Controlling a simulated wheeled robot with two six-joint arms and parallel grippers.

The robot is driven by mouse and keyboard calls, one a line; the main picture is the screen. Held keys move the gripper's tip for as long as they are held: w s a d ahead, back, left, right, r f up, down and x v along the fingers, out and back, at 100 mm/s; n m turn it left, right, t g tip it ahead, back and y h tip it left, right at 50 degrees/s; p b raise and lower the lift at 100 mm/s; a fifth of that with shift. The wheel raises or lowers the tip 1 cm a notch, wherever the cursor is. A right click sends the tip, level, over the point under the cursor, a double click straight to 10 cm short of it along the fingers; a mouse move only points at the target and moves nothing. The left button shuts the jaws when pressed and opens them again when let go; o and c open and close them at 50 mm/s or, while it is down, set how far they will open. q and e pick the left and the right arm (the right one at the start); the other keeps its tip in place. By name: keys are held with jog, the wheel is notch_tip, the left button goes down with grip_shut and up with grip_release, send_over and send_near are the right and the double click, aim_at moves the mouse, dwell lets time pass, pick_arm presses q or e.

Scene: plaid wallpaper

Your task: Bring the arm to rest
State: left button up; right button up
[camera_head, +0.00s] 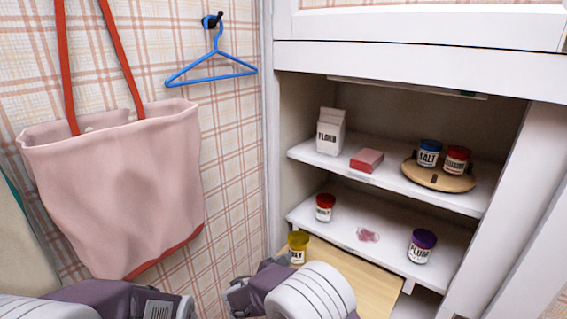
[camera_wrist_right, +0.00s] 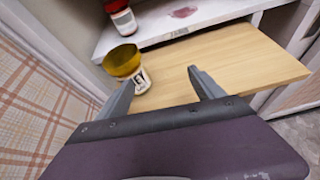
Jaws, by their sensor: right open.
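My right gripper (camera_wrist_right: 162,82) is open, its two fingers apart with nothing between the tips. A jar with a yellow lid (camera_wrist_right: 122,62), its label partly readable as "EY", stands on a wooden board just beyond the left-hand finger in the wrist view. It also shows in the head view (camera_head: 298,247), just above my right arm. In the head view, my right arm's purple and white links come in at the bottom centre, and the fingers cannot be made out. Part of my left arm shows at the bottom left, with no left fingers visible.
The wooden board (camera_head: 367,285) juts out below a shelf (camera_head: 330,222) holding a red-lidded jar (camera_head: 325,207), a pink stain (camera_head: 368,235) and a purple-lidded jar (camera_head: 421,246). A flour carton (camera_head: 331,131), red box (camera_head: 367,160) and round turntable (camera_head: 438,178) stand above. A pink bag (camera_head: 115,185) hangs left.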

jog(key=s+d+m+g, duration=0.1)
jog(key=d, duration=0.1)
jog(key=s+d+m+g+p, duration=0.1)
jog(key=d+m, duration=0.1)
jog(key=d, duration=0.1)
jog(key=s+d+r+m+g, duration=0.1)
jog(key=s+d, duration=0.1)
jog(key=shift+d+m+g+p, duration=0.3)
jog(key=shift+g+p, duration=0.1)
pick_arm(q)
notch_tip(320, 180, up, 10)
jog(key=p, duration=0.6)
jog(key=shift+f+p, duration=0.15)
jog(key=shift+p, duration=0.2)
pick_arm(e)
jog(key=s+d+r+m+g+y, duration=0.2)
jog(key=s+d+m+y, duration=0.1)
jog(key=s+m, duration=0.7)
jog(key=s+d+r+m+g+y, duration=0.2)
jog(key=s+m+y, duration=0.3)
jog(key=s+m, duration=0.5)
jog(key=d+m+g, duration=0.1)
jog(key=m, duration=0.2)
jog(key=shift+s, duration=0.15)
pick_arm(q)
jog(key=shift+d, duration=0.1)
